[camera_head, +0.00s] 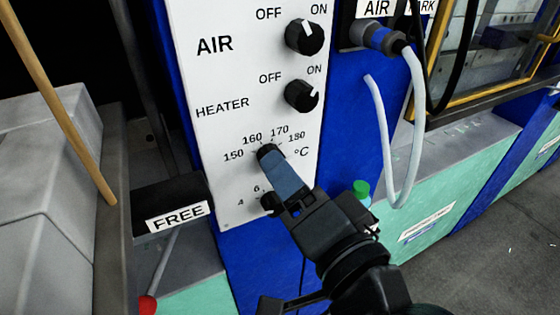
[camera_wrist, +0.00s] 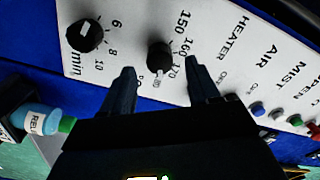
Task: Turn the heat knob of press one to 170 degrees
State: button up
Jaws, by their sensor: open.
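The heat knob (camera_head: 266,150) is a small black dial low on the white panel (camera_head: 222,120), with marks 150, 160, 170 and 180 °C around it. My gripper (camera_head: 274,166) reaches up from the lower right and covers much of the knob in the head view. In the wrist view the knob (camera_wrist: 160,56) lies just beyond and between the fingertips of my gripper (camera_wrist: 159,66). The jaws are open, with a finger towards either side of the knob. I cannot tell whether they touch it. The knob's pointer direction is not clear.
Above are the AIR knob (camera_head: 304,37) and HEATER knob (camera_head: 301,96), both with marks towards ON. Below is a minute dial (camera_wrist: 84,36), partly hidden in the head view. A FREE-labelled black block (camera_head: 170,200) stands left. A grey hose (camera_head: 412,110) hangs right.

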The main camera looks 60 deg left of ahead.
jog(key=a, duration=0.3)
jog(key=shift+w+a, duration=0.15)
jog(key=c, duration=1)
